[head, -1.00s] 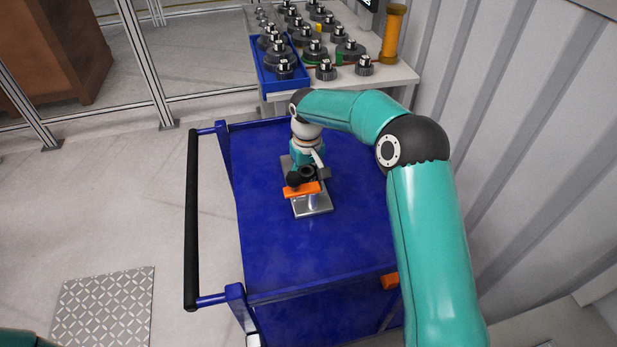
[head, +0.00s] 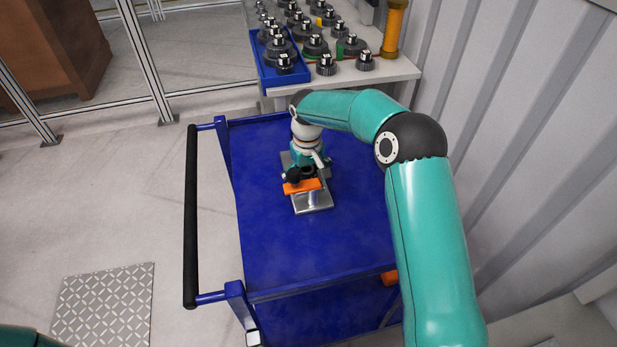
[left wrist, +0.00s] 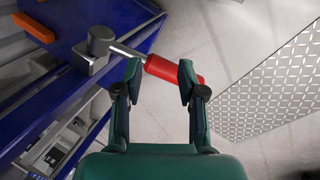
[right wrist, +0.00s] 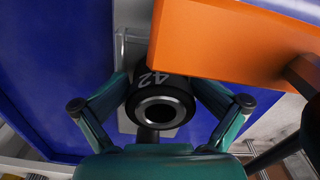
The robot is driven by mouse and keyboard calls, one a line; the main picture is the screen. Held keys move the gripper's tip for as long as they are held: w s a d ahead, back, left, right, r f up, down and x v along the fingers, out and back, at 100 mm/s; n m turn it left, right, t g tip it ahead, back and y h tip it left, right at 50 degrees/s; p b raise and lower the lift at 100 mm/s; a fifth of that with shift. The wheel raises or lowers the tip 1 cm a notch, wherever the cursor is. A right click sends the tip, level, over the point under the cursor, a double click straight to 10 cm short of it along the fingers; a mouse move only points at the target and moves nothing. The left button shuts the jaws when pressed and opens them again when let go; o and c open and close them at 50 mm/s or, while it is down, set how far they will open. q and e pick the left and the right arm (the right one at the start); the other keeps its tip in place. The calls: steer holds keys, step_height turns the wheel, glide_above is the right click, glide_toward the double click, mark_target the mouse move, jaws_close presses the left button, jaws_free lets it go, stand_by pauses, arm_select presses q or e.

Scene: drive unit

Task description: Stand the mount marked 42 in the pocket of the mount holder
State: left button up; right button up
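The mount marked 42 (right wrist: 158,98) is a dark cylinder with a bright-rimmed round opening, in the middle of the right wrist view. My right gripper (right wrist: 165,85) has its fingers against both sides of it. In the head view the dark mount (head: 308,170) is small and partly covered, at a silver plate (head: 313,201) with an orange bar (head: 302,186), likely the mount holder. The pocket is hidden; I cannot tell whether the mount is seated.
The plate lies on a blue cart (head: 275,240) with a black push bar (head: 191,220) on its left. A table (head: 340,78) with several dark gear-like parts and a blue tray (head: 265,75) stands behind. A ribbed wall (head: 510,140) is at right.

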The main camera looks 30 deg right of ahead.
step_height(320, 180, up, 12)
stand_by(0.6)
step_height(320, 180, up, 7)
steer(key=p, duration=0.7)
steer(key=shift+p, duration=0.3)
steer(key=shift+w+f, duration=0.1)
